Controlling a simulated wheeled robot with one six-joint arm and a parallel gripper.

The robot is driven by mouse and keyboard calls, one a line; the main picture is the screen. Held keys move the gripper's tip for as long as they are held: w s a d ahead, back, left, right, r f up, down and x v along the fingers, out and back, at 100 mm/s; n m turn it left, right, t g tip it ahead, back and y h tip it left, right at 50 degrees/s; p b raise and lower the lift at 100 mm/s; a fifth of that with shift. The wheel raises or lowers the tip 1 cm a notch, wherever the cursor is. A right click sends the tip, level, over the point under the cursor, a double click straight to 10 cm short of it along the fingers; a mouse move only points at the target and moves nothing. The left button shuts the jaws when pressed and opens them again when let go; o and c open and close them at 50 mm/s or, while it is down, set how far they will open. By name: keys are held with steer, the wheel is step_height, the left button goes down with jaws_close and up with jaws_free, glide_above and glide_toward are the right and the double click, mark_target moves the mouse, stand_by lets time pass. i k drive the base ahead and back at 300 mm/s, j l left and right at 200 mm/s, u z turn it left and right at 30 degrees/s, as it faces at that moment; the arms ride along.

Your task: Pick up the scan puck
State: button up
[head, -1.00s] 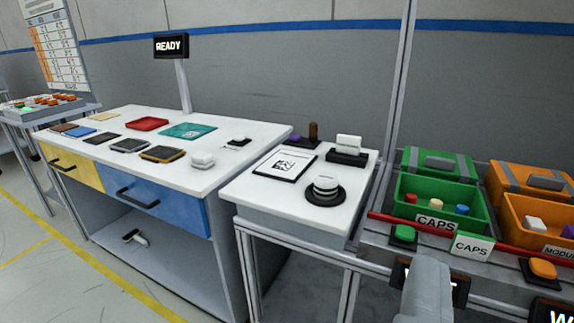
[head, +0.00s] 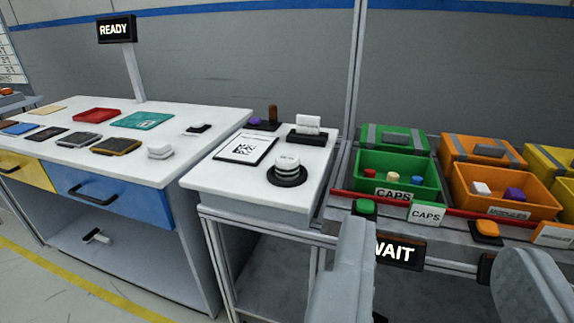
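What looks like the scan puck (head: 287,163), a round white piece with dark bands, sits upright on a black round base (head: 287,179) on the small white table (head: 225,181). A card with a printed code (head: 245,149) lies to its left. My gripper (head: 438,245) shows at the lower right, its two grey fingers wide apart with nothing between them. It is in front of the table and to the right of the puck, well apart from it.
A white block in a black holder (head: 308,126) stands behind the puck. Green (head: 396,163) and orange (head: 507,190) bins stand to the right behind a red rail. A WAIT sign (head: 396,252) is partly hidden by my finger. A workbench (head: 205,155) adjoins on the left.

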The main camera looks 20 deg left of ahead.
mark_target(287, 164)
steer(key=i+j, duration=0.4)
steer(key=j, duration=0.25)
steer(key=i+j, duration=0.2)
steer(key=j, duration=0.1)
